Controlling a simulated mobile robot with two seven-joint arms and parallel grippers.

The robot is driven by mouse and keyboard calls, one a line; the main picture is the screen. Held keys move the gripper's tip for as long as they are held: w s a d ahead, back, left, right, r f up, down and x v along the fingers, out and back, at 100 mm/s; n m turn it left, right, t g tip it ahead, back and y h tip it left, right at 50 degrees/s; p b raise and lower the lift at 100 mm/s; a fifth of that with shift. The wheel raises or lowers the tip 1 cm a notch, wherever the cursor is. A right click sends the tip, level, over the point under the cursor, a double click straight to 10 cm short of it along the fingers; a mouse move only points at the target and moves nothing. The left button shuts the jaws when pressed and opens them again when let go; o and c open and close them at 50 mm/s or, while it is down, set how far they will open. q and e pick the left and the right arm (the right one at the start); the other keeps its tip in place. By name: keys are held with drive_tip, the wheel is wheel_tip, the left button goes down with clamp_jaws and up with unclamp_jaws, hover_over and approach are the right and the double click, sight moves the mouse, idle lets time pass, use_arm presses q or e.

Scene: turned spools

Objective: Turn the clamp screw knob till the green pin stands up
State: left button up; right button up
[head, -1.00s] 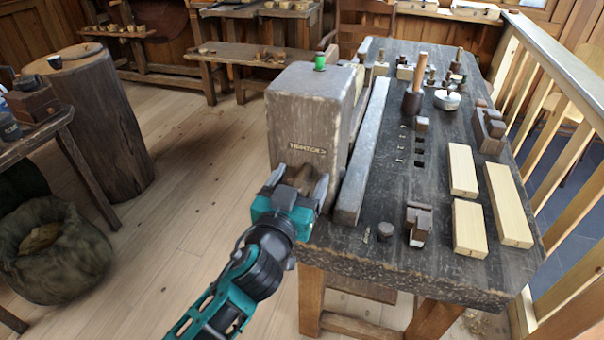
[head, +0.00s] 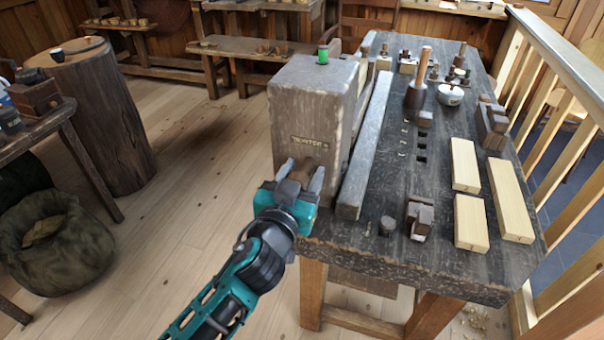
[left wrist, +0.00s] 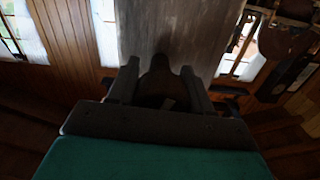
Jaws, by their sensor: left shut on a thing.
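The clamp is a tall grey wooden block (head: 310,110) at the bench's left end, with a small lettered plate on its front. The green pin (head: 322,54) stands upright out of its top. The brown clamp screw knob (head: 302,169) is low on the front face. My left gripper (head: 301,176) is shut on the knob, one finger on each side. In the left wrist view the dark knob (left wrist: 160,82) sits between the fingers, in front of the grey block (left wrist: 165,30). Its lower part is dark and partly hidden. My right gripper is not in view.
The dark workbench (head: 400,190) carries pale wood blocks (head: 512,200), a mallet (head: 416,90) and several small turned pieces. A railing (head: 560,70) runs along the right. A stump (head: 110,120) and a sack (head: 55,245) stand left. The floor between is clear.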

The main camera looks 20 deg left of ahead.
use_arm(q)
drive_tip(key=m, duration=0.4)
drive_tip(key=shift+r+p, duration=0.15)
drive_tip(key=shift+p, duration=0.25)
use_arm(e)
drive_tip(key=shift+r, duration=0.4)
use_arm(q)
drive_tip(key=o, duration=1)
drive_tip(key=shift+o, duration=0.2)
drive_tip(key=shift+s, duration=0.1)
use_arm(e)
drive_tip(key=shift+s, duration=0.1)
